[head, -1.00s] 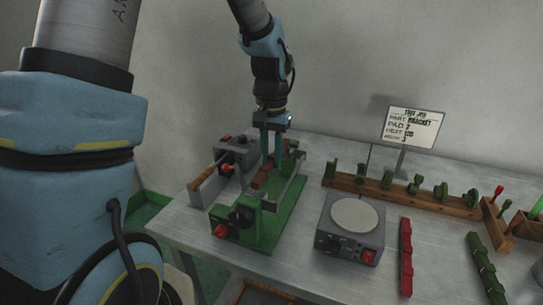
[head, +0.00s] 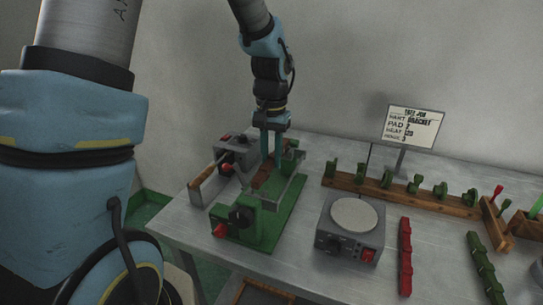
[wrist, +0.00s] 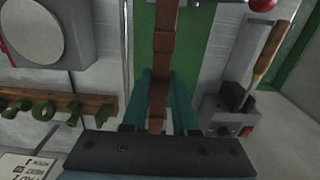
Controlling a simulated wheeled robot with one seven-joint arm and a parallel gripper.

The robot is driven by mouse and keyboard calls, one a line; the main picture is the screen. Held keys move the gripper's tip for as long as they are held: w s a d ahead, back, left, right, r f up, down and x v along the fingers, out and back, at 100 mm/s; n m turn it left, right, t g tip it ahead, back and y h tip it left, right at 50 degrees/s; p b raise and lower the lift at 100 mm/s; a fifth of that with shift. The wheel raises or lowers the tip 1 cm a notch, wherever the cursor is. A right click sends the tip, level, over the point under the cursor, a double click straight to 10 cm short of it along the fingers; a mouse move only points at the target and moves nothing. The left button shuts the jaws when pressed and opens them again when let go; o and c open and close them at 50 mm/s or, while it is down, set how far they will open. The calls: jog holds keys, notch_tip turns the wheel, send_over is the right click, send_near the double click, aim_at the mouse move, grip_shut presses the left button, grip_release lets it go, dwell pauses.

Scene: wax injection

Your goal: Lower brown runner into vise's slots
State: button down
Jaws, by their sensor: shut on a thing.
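The brown runner (head: 262,177) is a long stepped bar, held over the green vise (head: 282,222). My gripper (head: 270,156) is shut on it from above. In the wrist view the runner (wrist: 164,45) runs lengthwise between the two teal fingers of my gripper (wrist: 157,95), above the vise's green bed (wrist: 205,40). Grey side plates flank the runner on the vise. Whether the runner touches the slots cannot be told; the slots are too small or hidden.
A grey box with a red knob (head: 238,153) and a wooden-handled tool (head: 206,178) stand left of the vise. A grey hot plate (head: 352,228) stands right. A wooden rack with green parts (head: 400,193) and a job sign (head: 413,126) are behind. A red bar (head: 405,257) lies at right.

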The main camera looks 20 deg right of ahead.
aim_at(272, 157)
jog(key=shift+f+b, duration=0.85)
jog(key=shift+f, duration=0.75)
jog(key=c, duration=0.6)
grip_release()
notch_tip(272, 157, up, 11)
jog(key=shift+f+b, duration=0.1)
jog(key=shift+b, duration=1.05)
jog(key=s+a+f+n, duration=0.2)
jog(key=a+f+n, duration=0.1)
jog(key=a, duration=0.9)
jog(key=s+a+f+n+t, duration=0.1)
jog(key=a+f+n, duration=0.2)
jog(key=a, duration=1)
jog(key=shift+s+a+f+n+t, duration=0.3)
jog(key=shift+s+f+n, duration=0.1)
jog(key=shift+f, duration=1)
